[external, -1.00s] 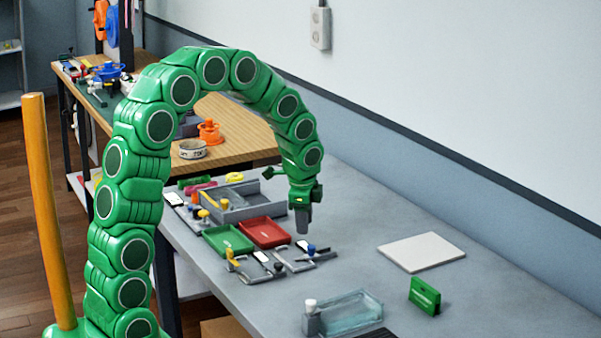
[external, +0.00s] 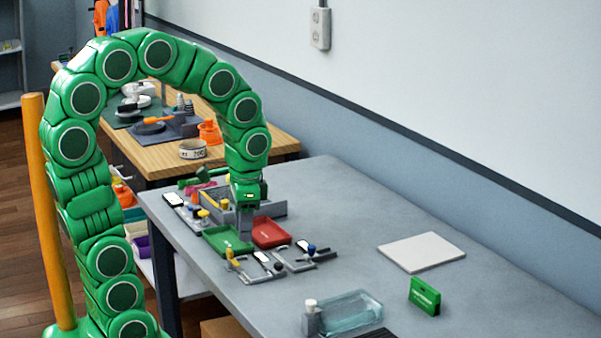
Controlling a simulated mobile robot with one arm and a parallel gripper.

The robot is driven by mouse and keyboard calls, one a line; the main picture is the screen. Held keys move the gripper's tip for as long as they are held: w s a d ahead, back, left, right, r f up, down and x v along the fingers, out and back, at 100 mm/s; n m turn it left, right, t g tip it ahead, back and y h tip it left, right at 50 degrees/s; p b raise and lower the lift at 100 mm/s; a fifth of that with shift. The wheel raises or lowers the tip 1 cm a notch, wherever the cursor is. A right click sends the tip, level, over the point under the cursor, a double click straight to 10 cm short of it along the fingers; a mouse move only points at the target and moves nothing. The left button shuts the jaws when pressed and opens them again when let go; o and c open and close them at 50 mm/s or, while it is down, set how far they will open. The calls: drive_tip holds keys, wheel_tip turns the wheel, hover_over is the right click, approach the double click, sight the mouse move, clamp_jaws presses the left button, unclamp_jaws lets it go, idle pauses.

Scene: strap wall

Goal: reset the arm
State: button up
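My green segmented arm arches up from the lower left and over toward the grey table (external: 350,215). My gripper (external: 245,222) hangs pointing down at the arm's end, above or in front of the green tray, the red tray and the grey divided box. The picture does not show whether its grey fingers are apart or together, nor anything clearly held in them. Its exact height over the trays cannot be told.
The green tray (external: 222,240), red tray (external: 270,234) and grey box (external: 272,209) sit close under my gripper. Clamp-like fixtures (external: 305,256) lie in front. A wooden bench (external: 235,130) is behind.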

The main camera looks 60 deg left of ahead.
drive_tip(key=s+d+r+n+g, duration=0.1)
drive_tip(key=s+d+n, duration=0.2)
drive_tip(key=s, duration=1.2)
drive_tip(key=shift+d+h, duration=0.3)
drive_tip(key=shift+d, duration=0.5)
